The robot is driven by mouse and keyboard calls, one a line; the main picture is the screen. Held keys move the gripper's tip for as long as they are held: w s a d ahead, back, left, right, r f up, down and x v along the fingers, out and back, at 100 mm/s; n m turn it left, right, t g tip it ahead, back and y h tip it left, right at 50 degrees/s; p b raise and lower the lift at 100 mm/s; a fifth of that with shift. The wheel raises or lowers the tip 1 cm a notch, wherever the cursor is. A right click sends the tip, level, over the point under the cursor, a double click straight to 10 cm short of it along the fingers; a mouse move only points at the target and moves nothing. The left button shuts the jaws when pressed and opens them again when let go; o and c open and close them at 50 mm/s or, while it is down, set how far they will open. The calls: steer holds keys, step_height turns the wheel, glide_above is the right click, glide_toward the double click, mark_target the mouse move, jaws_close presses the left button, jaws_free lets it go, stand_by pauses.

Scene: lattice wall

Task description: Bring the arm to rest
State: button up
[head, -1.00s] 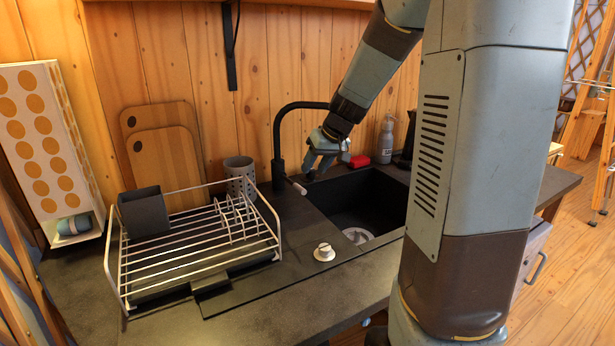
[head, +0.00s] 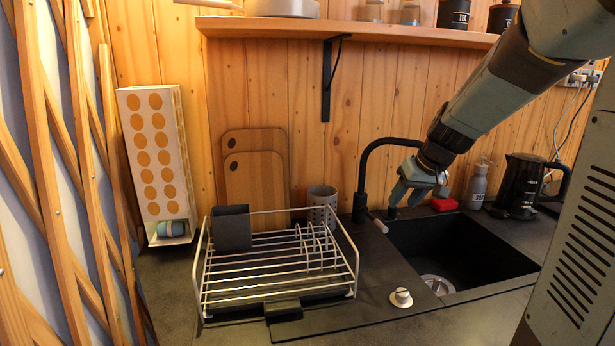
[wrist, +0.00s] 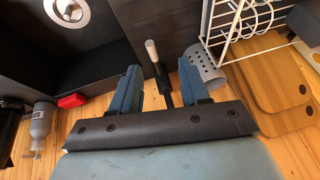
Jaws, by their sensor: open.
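My gripper (head: 402,195) is over the back edge of the sink, just right of the black faucet (head: 364,165). In the wrist view my gripper (wrist: 156,75) has its two blue fingers apart, with the faucet's light-tipped lever (wrist: 153,55) showing between them. Nothing is held. I cannot tell whether a finger touches the lever. My arm reaches down to it from the upper right in the head view.
The black sink (head: 455,250) lies below my gripper. A dish rack (head: 280,292) and a grey utensil cup (head: 322,196) stand to the left. A red sponge (head: 444,204), soap bottle (head: 478,185) and black kettle (head: 520,185) stand right. A shelf (head: 290,29) runs above.

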steer(key=s+a+r+h, duration=0.1)
steer(key=s+r, duration=0.1)
steer(key=s, duration=1)
steer(key=s+a+r+m+t+h, duration=0.1)
steer(key=s+r, duration=0.2)
steer(key=s, duration=0.9)
steer(key=shift+h, duration=0.3)
steer(key=shift+w+a+r, duration=0.1)
steer(key=shift+a, duration=0.45)
